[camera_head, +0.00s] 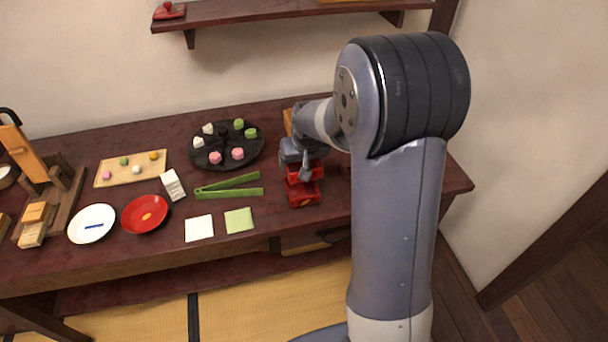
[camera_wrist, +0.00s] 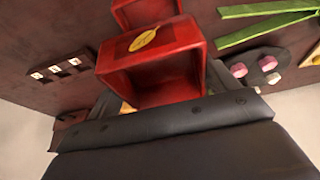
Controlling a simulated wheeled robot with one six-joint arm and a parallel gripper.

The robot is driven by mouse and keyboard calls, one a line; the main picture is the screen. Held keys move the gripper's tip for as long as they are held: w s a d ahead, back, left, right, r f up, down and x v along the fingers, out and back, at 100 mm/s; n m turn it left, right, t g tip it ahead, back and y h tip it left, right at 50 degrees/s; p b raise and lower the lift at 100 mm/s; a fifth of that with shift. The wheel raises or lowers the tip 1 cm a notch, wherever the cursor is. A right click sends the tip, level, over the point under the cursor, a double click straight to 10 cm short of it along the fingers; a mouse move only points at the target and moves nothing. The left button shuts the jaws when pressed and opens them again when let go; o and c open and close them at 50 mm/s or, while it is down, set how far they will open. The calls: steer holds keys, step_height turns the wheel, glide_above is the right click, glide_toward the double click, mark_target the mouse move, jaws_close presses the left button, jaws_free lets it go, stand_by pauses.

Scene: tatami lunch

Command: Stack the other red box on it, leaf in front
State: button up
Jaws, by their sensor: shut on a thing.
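My gripper (camera_head: 303,158) is shut on a red box (camera_head: 312,171) near the right part of the table. In the wrist view the held red box (camera_wrist: 165,75) shows its hollow open side, with a yellow leaf mark (camera_wrist: 143,40) on the face turned away from my gripper. The other red box (camera_head: 304,193) stands on the table, lower in the head view, with a yellow mark low on its front. It also shows beyond the held box in the wrist view (camera_wrist: 150,12). I cannot tell whether the two boxes touch.
Green tongs (camera_head: 228,191) lie left of the boxes, with a black round tray (camera_head: 215,163) of sweets behind. A green napkin (camera_head: 239,220), a white napkin (camera_head: 199,228) and a red plate (camera_head: 145,228) lie further left. The table's front edge is close to the boxes.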

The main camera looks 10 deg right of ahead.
steer(key=shift+w+f+b, duration=0.15)
steer(key=shift+f+b, duration=0.1)
steer(key=shift+b, duration=0.25)
steer(key=shift+f, duration=0.1)
steer(key=shift+f+b, duration=1.65)
steer(key=shift+f, duration=0.55)
steer(key=shift+f+b, duration=0.6)
steer(key=shift+f, duration=0.2)
steer(key=o, duration=0.9)
steer(key=p+v, duration=0.1)
steer(key=v, duration=1)
steer(key=shift+w, duration=0.1)
